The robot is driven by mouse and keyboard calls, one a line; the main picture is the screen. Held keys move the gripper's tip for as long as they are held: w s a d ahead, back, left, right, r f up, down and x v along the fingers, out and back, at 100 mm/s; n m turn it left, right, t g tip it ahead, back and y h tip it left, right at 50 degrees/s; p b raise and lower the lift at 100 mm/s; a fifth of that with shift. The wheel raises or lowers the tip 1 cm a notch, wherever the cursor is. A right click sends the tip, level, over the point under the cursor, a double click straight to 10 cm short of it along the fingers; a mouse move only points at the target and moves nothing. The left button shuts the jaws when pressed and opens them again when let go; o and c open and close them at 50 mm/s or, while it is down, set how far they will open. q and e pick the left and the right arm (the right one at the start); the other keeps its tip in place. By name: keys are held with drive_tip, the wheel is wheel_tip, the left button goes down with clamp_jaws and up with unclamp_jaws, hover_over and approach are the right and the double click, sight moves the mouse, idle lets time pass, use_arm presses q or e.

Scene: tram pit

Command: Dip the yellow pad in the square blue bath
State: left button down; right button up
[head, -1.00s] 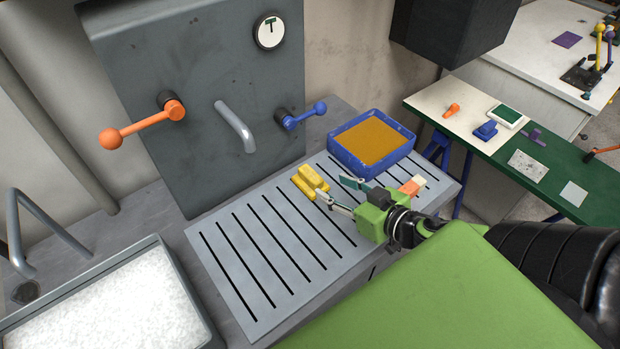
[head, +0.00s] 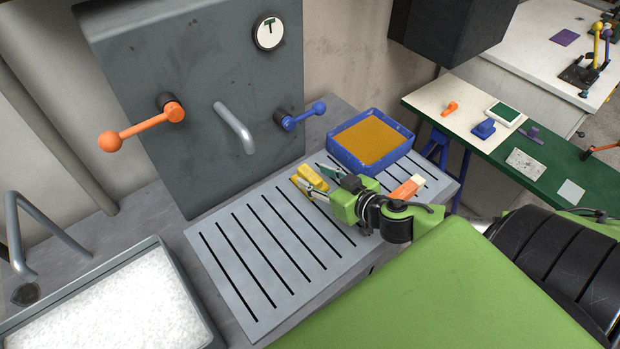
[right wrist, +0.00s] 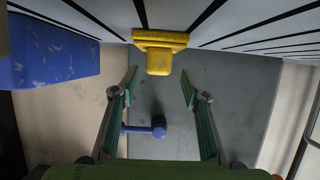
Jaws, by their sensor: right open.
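The yellow pad (head: 308,180) lies on the slotted grey drainboard (head: 235,275), partly hidden by my right gripper in the head view. In the right wrist view the yellow pad (right wrist: 160,48) shows a wide base and a narrower grip block, just beyond the fingertips. My right gripper (head: 323,179) is open; in the right wrist view its fingers (right wrist: 160,88) stand apart with the pad centred ahead between them. The square blue bath (head: 337,155), filled with orange-brown contents, stands at the board's back right; it also shows in the right wrist view (right wrist: 60,55). My left gripper is not in view.
An orange and white block (head: 407,188) lies on the board right of my gripper. A grey panel with an orange lever (head: 145,127), a spout (head: 234,128) and a blue lever (head: 303,116) rises behind. A tray of white grains (head: 120,310) stands front left.

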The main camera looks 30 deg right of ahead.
sight(312, 174)
drive_tip(key=shift+p+x, duration=0.4)
drive_tip(key=shift+x, duration=1.45)
drive_tip(key=shift+d, duration=0.15)
clamp_jaws()
